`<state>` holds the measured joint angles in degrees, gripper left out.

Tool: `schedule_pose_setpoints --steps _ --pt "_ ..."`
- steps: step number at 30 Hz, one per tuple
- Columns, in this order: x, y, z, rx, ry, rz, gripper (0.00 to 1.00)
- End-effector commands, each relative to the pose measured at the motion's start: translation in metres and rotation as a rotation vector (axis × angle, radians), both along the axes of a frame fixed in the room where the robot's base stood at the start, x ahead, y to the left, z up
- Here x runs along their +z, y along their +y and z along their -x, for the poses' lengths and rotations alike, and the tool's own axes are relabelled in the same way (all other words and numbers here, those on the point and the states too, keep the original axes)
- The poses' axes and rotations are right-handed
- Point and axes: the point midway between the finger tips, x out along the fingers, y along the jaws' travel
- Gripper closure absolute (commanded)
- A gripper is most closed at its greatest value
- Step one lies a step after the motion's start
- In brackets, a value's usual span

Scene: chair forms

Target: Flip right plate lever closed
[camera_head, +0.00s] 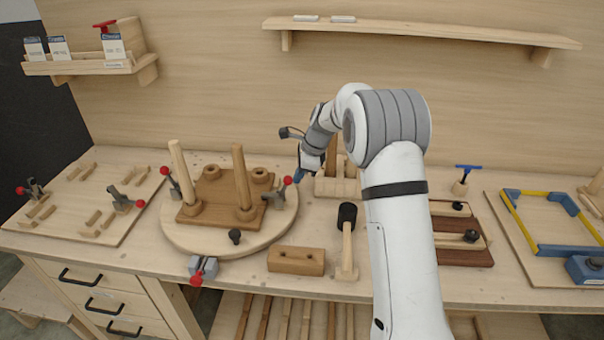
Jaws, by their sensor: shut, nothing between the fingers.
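A round wooden turntable plate (175,235) stands on the bench, left of centre. It bears a brown chair form (213,190) with two upright legs. The right plate lever (276,194) is a grey toggle clamp at the form's right edge; its red knob (288,180) points up and to the right. A second red-knobbed clamp (174,187) is at the plate's left. My gripper (299,176) is shut and empty, just right of the right lever's red knob. Whether it touches the knob I cannot tell; the fingertips are small here.
A wooden holder (338,186) stands behind my gripper. A board with clamps (90,205) is at left, a blue and yellow frame (530,220) at right. A shelf (420,32) hangs above.

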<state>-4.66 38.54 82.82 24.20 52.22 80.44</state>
Motion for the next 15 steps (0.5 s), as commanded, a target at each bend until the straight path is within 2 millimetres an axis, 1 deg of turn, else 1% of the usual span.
schedule_pose_setpoints --steps 6,15 --pt "0.005 0.011 0.000 0.006 0.001 -0.002 1.00" --pt "0.008 0.019 0.000 0.011 -0.003 -0.007 1.00"
